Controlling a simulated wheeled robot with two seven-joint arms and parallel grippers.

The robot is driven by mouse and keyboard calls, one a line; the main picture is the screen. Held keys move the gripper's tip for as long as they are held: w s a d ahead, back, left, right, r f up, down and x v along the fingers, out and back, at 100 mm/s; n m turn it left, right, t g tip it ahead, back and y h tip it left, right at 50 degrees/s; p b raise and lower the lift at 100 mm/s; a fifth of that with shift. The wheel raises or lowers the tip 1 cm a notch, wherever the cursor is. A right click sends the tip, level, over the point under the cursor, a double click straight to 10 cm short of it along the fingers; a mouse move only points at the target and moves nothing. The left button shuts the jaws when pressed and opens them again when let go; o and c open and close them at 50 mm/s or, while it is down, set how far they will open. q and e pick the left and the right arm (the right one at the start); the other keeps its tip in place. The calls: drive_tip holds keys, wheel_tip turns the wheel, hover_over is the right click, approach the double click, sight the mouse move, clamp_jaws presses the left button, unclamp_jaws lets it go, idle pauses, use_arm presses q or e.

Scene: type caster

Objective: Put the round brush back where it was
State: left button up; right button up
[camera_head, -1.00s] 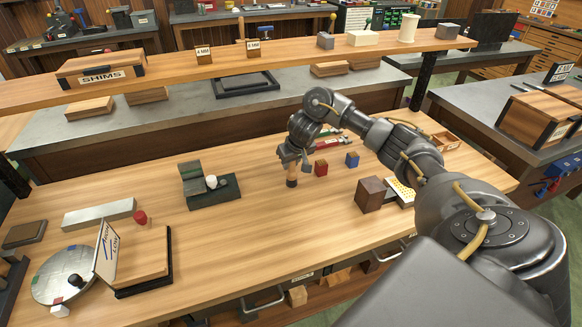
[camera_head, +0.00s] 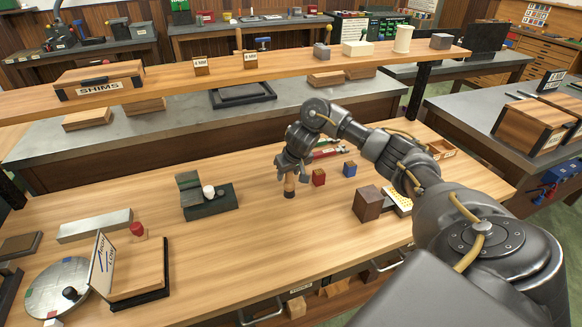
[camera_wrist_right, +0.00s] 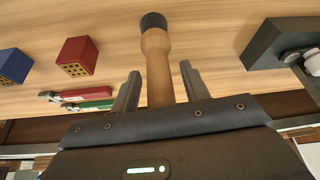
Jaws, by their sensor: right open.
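The round brush (camera_head: 290,186) stands upright on the wooden bench, dark end down, below my right gripper. In the right wrist view the brush's wooden handle (camera_wrist_right: 157,65) lies between the two fingers. My right gripper (camera_head: 291,172) is open, with a gap on both sides of the handle; it also shows in the right wrist view (camera_wrist_right: 160,88). The upper end of the handle is hidden by the gripper body. My left gripper is not in view.
A red block (camera_head: 318,177) and a blue block (camera_head: 350,169) stand right of the brush. A brown block (camera_head: 368,203) is nearer. A dark green fixture (camera_head: 210,204) stands to the left. The bench in front of the brush is clear.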

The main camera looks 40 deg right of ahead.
drive_tip(key=p+v, duration=0.6)
drive_tip(key=v, duration=0.5)
drive_tip(key=shift+s+r, duration=0.15)
drive_tip(key=shift+r, duration=0.25)
drive_tip(key=shift+a, duration=0.1)
